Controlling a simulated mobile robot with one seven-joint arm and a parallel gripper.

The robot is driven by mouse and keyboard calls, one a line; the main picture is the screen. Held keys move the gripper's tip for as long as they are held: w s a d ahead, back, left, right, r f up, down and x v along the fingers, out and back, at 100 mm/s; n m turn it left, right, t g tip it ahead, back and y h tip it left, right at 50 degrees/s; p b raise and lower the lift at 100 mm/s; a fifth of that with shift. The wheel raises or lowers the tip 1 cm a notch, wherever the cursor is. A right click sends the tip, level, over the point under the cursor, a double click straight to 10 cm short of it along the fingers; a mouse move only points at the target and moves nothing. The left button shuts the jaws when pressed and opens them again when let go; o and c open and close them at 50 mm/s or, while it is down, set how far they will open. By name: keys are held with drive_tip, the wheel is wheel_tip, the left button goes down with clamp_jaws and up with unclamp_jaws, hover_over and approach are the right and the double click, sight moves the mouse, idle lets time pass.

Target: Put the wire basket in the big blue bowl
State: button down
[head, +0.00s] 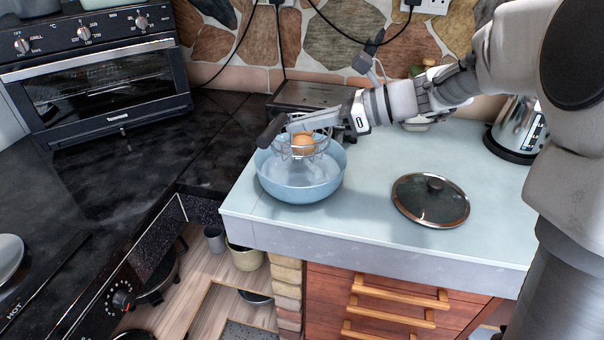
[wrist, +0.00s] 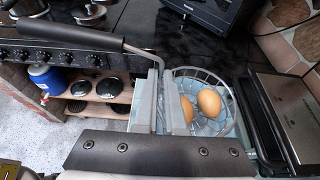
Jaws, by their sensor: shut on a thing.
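The wire basket (head: 300,150) has a dark handle (head: 271,131) and carries brown eggs (head: 303,144). In the head view it is at the mouth of the big blue bowl (head: 301,188), over its middle; I cannot tell whether it touches the bowl. My gripper (head: 292,122) is shut on the basket's handle side. In the wrist view my gripper (wrist: 172,100) has its fingers close together at the handle's metal neck, with the basket (wrist: 225,77) and two eggs (wrist: 209,103) just to the right. The bowl is mostly hidden there.
A glass lid (head: 430,200) lies on the pale counter right of the bowl. A metal appliance (head: 312,95) stands behind the bowl, and a kettle (head: 517,130) stands at the right. The counter's front edge is close to the bowl. A toaster oven (head: 95,75) is at the back left.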

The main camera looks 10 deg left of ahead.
wheel_tip(320, 180, down, 10)
drive_tip(key=b, duration=0.3)
drive_tip(key=shift+w, duration=0.25)
drive_tip(key=shift+f, duration=0.15)
drive_tip(key=c, duration=1)
unclamp_jaws()
